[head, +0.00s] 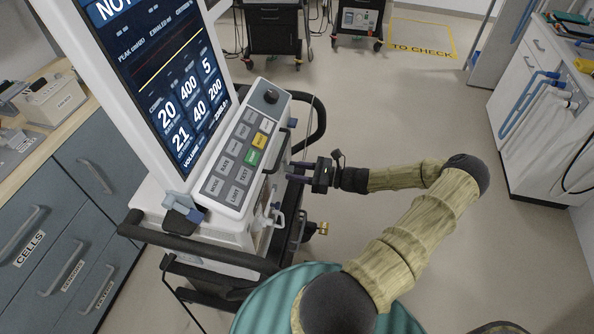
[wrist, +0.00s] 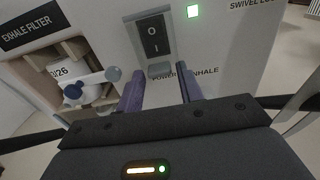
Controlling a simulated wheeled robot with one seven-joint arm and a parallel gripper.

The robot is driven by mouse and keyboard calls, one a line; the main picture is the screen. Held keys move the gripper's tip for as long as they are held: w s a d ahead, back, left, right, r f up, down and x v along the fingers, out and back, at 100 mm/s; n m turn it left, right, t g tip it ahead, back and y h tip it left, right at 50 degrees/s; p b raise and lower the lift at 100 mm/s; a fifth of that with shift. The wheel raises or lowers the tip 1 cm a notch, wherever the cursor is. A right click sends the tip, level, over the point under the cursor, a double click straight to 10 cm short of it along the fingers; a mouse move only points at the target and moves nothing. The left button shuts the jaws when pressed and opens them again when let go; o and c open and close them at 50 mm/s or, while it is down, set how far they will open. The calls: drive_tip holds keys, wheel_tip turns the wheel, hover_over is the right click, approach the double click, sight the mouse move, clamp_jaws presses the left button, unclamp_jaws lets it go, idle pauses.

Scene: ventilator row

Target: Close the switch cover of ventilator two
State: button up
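The ventilator (head: 228,232) stands close in front of me at the left of the head view. I cannot read a number on it. In the wrist view its side panel carries a black rocker switch (wrist: 153,38) marked O and I, in a grey frame. The switch face is uncovered. A small grey flap (wrist: 160,69), which looks like the switch cover, sticks out at the lower edge of the switch. My gripper (wrist: 162,76) is open, its two purple fingers on either side below the flap, with nothing visible between them. In the head view my gripper (head: 289,172) points at the ventilator's right side.
An exhale filter bay (wrist: 75,75) with a grey-white lever lies left of the switch. A black rail (head: 319,115) curves behind my gripper. Drawers (head: 60,210) stand left; the floor (head: 400,110) beyond is clear.

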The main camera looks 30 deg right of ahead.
drive_tip(key=shift+o, duration=0.7)
drive_tip(key=b+v, duration=0.2)
drive_tip(key=v, duration=1.5)
drive_tip(key=shift+s, duration=0.2)
drive_tip(key=shift+d, duration=0.1)
drive_tip(key=shift+f, duration=0.1)
